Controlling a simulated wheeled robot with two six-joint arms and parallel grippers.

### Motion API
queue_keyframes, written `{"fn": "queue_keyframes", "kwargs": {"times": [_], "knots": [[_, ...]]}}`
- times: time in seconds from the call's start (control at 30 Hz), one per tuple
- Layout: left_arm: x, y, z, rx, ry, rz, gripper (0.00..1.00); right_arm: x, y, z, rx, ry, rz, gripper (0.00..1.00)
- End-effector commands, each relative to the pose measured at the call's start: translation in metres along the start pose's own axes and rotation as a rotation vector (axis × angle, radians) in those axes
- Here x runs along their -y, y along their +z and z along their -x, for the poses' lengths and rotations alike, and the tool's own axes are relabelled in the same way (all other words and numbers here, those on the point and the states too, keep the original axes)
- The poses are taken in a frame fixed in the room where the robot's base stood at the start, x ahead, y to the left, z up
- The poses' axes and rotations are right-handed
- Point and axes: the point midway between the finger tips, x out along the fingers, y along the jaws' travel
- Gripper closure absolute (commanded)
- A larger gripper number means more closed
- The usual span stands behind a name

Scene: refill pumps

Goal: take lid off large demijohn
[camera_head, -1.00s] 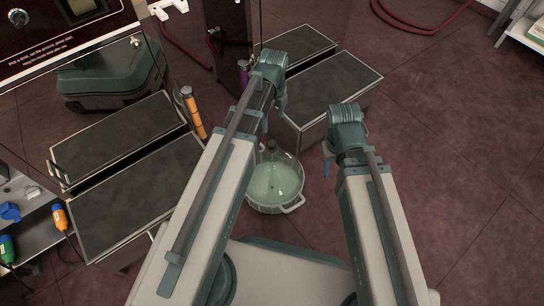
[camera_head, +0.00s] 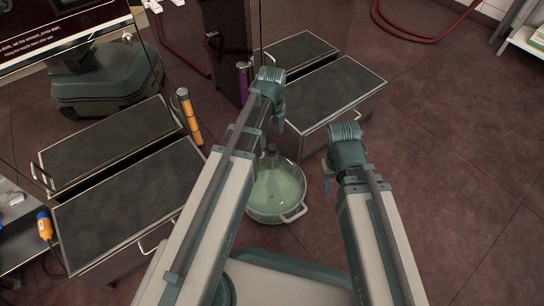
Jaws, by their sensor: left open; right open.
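The large demijohn (camera_head: 277,192), a clear round vessel with pale green content in a white handled holder, stands on the floor between my two arms. Its dark lid (camera_head: 271,150) appears to sit on the neck, close beside my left arm, which covers the demijohn's left side. My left gripper (camera_head: 280,124) points down above and slightly right of the lid in the picture, open and apparently empty. My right gripper (camera_head: 326,183) points down to the right of the demijohn, open and apart from it. The fingers of both are small and partly hidden by the wrists.
Black-topped steps stand at left (camera_head: 125,195) and behind the demijohn (camera_head: 330,95). An orange cylinder (camera_head: 189,115) and a purple cylinder (camera_head: 243,80) stand near them. A teal case (camera_head: 105,80) is at the upper left. The tiled floor at right is clear; a red hose (camera_head: 430,30) lies beyond.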

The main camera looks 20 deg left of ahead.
Motion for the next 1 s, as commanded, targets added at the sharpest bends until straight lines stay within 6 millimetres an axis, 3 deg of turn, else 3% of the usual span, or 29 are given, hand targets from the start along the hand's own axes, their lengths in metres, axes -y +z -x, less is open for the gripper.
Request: {"fn": "queue_keyframes", "kwargs": {"times": [0.03,0.1,0.47,0.83,1.0], "knots": [[0.0,0.0,-0.014,0.0,0.0,0.0,0.07,0.001,-0.001,-0.014,0.0,0.0,-0.002,0.5],[0.0,0.0,-0.019,0.0,0.0,0.0,0.07,0.002,-0.001,-0.019,0.0,0.0,-0.004,0.5],[-0.001,-0.001,-0.025,0.0,0.0,0.0,0.07,0.002,-0.001,-0.025,0.0,0.0,-0.006,0.5],[-0.004,-0.004,-0.067,0.0,0.0,0.0,0.07,0.007,-0.004,-0.067,-0.001,0.0,-0.011,0.5],[-0.004,-0.004,-0.073,0.0,0.0,0.0,0.07,0.007,-0.004,-0.072,-0.002,0.0,-0.01,0.5]]}}
